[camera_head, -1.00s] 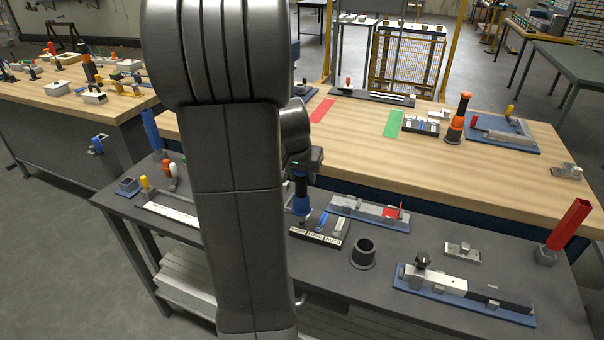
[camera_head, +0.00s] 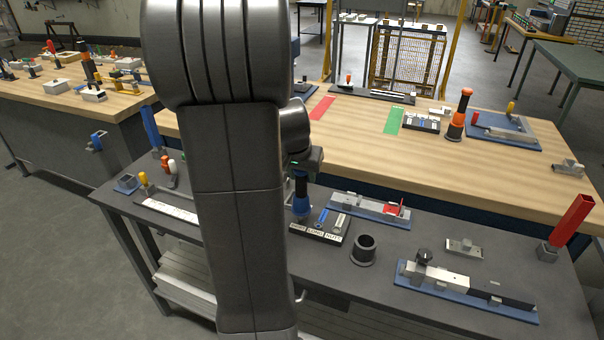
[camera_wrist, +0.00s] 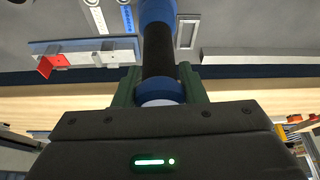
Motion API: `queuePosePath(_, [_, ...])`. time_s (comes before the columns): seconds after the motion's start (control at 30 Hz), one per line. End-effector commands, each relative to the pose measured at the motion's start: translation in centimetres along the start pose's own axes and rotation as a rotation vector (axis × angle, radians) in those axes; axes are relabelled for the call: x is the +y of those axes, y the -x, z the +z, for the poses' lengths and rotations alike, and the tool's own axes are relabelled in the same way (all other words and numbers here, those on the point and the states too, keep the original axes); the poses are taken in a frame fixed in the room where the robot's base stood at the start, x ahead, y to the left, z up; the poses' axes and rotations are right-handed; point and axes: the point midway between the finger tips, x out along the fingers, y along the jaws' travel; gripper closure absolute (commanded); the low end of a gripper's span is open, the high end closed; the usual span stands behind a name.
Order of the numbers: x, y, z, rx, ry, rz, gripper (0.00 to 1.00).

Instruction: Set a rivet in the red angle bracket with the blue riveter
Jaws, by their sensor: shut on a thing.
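My gripper (camera_head: 304,165) is shut on the blue riveter (camera_head: 302,207), which hangs upright with its dark grip between the fingers. In the wrist view, the fingers (camera_wrist: 158,92) close on either side of the riveter (camera_wrist: 157,35). Its lower end is over the left part of a dark labelled rivet tray (camera_head: 334,241); whether the tip touches the tray cannot be told. The red angle bracket (camera_head: 393,209) sits on a grey fixture with a blue base (camera_head: 345,207), right of the riveter. The bracket also shows at the left in the wrist view (camera_wrist: 47,66).
A dark round cup (camera_head: 364,250) stands right of the tray. A blue-based fixture with a black knob (camera_head: 465,292) and a red upright piece (camera_head: 572,221) are farther right. An orange-and-black tool (camera_head: 460,115) stands on the wooden bench behind. My arm hides the table's left-middle part.

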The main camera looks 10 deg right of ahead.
Motion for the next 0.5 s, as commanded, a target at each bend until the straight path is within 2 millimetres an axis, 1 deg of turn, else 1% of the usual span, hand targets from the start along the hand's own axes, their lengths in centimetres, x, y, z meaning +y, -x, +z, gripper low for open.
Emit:
queuePosePath(0.17, [0.0,0.5,-0.1,-0.002,0.000,0.000,0.86])
queuePosePath(0.5, [0.0,3.0,-1.2,-0.001,-0.001,0.000,0.86])
